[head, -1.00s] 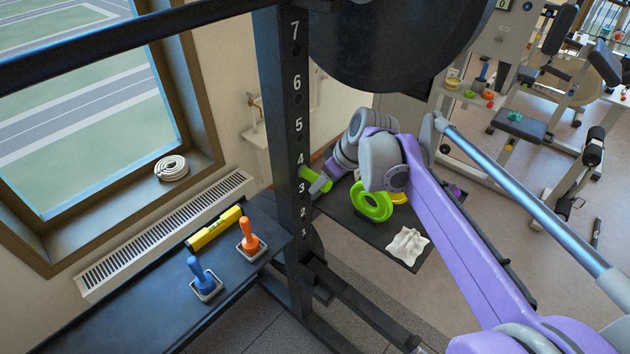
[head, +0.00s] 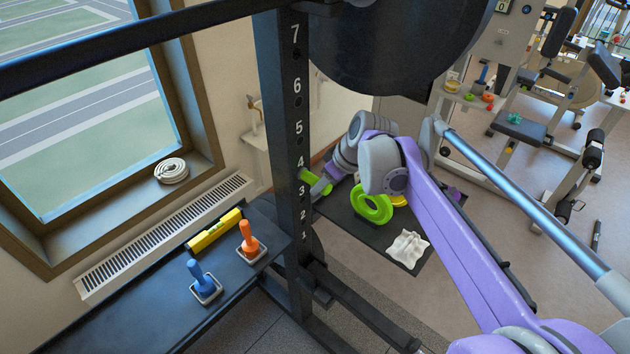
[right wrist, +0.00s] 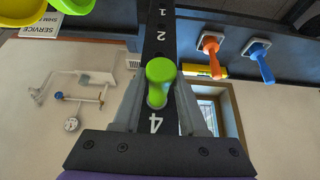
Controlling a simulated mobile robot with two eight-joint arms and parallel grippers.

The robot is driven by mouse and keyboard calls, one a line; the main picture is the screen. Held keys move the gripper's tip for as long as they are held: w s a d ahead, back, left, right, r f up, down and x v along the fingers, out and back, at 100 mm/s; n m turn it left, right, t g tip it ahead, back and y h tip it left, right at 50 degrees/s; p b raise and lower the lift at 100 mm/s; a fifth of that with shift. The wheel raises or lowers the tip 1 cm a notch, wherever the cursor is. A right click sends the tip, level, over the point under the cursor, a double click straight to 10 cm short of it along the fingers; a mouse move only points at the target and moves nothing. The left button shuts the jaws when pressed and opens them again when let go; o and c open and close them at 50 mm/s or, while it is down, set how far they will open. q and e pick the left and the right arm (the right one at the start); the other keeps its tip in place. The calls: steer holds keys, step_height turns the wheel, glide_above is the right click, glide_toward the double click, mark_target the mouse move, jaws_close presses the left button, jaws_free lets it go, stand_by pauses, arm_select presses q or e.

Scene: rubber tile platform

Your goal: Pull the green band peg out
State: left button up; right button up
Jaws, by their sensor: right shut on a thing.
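The green band peg (head: 308,176) sits at the black numbered upright (head: 296,120), near the 3 and 4 marks. My right gripper (head: 321,186) reaches it from the right and is shut on it, covering part of it in the head view. In the right wrist view the green peg (right wrist: 159,76) stands between the two grey fingers of my right gripper (right wrist: 160,105), with the upright behind it. The 4 shows below the peg and the 2 above; the 3 is hidden. How deep the peg sits in its hole cannot be told. My left gripper is not in view.
A dark shelf (head: 340,212) right of the upright holds a green ring (head: 371,213) and a white cloth (head: 408,249). Left of the upright, a dark bench (head: 130,305) carries blue (head: 202,282) and orange (head: 249,243) handles and a yellow level (head: 215,230). A large black disc hangs above.

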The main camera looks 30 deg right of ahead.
jaws_close()
steer(key=shift+s+d, duration=0.2)
steer(key=shift+s, duration=0.3)
steer(key=shift+s+d, duration=0.3)
steer(key=shift+s, duration=0.45)
steer(key=shift+s+d, duration=0.35)
steer(key=shift+s, duration=0.45)
steer(key=shift+s+d, duration=0.3)
steer(key=shift+s, duration=0.45)
steer(key=shift+f, duration=0.1)
